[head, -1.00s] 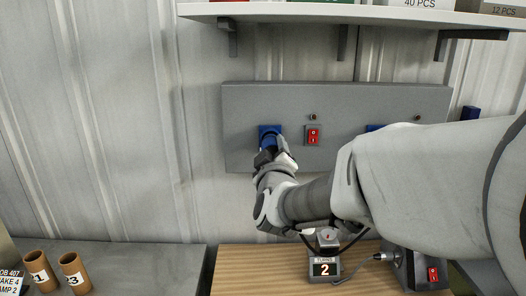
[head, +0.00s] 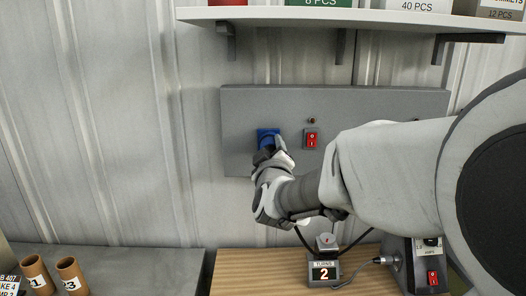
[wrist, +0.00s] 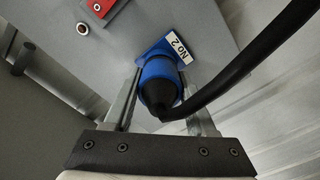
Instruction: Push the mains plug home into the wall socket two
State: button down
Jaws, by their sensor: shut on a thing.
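The wall socket two (wrist: 158,50) is a blue square-flanged socket with a "NO 2" label on the grey wall panel. It also shows in the head view (head: 267,133), left of a red switch. The mains plug (wrist: 157,82) is blue with a black rear boot and black cable, and it is lined up at the socket's mouth. My gripper (wrist: 158,92) is shut on the plug, one finger on each side. In the head view my gripper (head: 270,157) hides most of the plug. I cannot tell how deep the plug sits.
A red switch (head: 311,140) and a small round lamp (head: 311,121) are beside the socket. A shelf (head: 330,17) with boxes overhangs the panel. Cardboard tubes (head: 70,275) stand at the lower left.

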jog(key=shift+w, duration=0.25)
jog(key=shift+c, duration=0.7)
grip_release()
jog(key=shift+s, duration=0.1)
jog(key=s+b, duration=0.2)
jog(key=s, duration=1.5)
jog(key=shift+s, duration=0.1)
